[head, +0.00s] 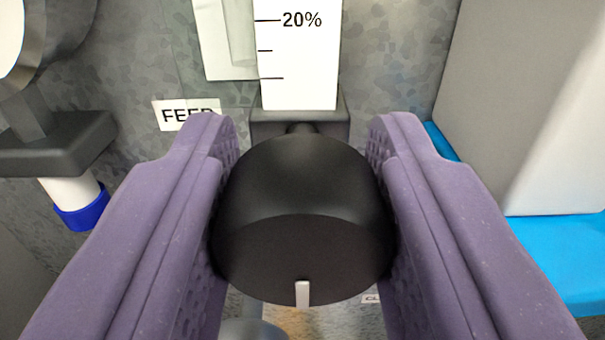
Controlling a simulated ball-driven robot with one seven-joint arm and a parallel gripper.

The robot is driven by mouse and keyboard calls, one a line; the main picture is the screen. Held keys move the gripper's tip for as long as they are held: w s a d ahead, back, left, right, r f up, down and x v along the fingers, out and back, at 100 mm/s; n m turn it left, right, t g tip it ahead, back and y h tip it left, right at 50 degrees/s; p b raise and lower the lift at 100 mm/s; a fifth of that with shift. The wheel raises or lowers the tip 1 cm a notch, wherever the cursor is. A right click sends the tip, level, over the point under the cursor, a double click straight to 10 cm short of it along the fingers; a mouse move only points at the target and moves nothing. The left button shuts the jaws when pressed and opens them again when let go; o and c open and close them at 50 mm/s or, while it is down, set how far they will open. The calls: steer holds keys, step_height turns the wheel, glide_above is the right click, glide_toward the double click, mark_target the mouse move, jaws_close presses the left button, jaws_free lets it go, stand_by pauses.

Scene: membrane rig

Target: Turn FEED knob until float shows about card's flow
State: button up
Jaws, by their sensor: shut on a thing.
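The FEED knob (300,225) is a round black knob in the middle of the head view. A short white pointer mark (302,293) sits at the bottom of its face. My gripper (302,210) has purple padded fingers on the left and right sides of the knob, shut on it. A white flow scale (300,60) with black ticks and "20%" stands above the knob; its upper part is out of view. No float shows in the visible part. The FEED label (186,114) is partly covered by my left finger. No card is legible here.
A dark fitting (55,145) with a white pipe and blue collar (82,209) is at the left. A grey box (535,110) stands on a blue surface (565,255) at the right. The grey mottled panel (400,60) lies behind.

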steer(key=shift+m+b, duration=0.3)
steer(key=shift+b, duration=0.05)
steer(key=m+b, duration=0.4)
steer(key=shift+d+f+m+b, duration=0.1)
steer(key=shift+f+m+b, duration=0.1)
steer(key=shift+m+b, duration=0.15)
steer(key=m+b, duration=0.4)
steer(key=m, duration=0.1)
steer(key=shift+d+b, duration=0.1)
steer(key=shift+b, duration=0.3)
steer(key=m+b, duration=0.5)
steer(key=m, duration=0.1)
steer(key=shift+f+m+b, duration=0.15)
steer(key=shift+m+b, duration=1.55)
steer(key=shift+m, duration=0.85)
steer(key=o, duration=1)
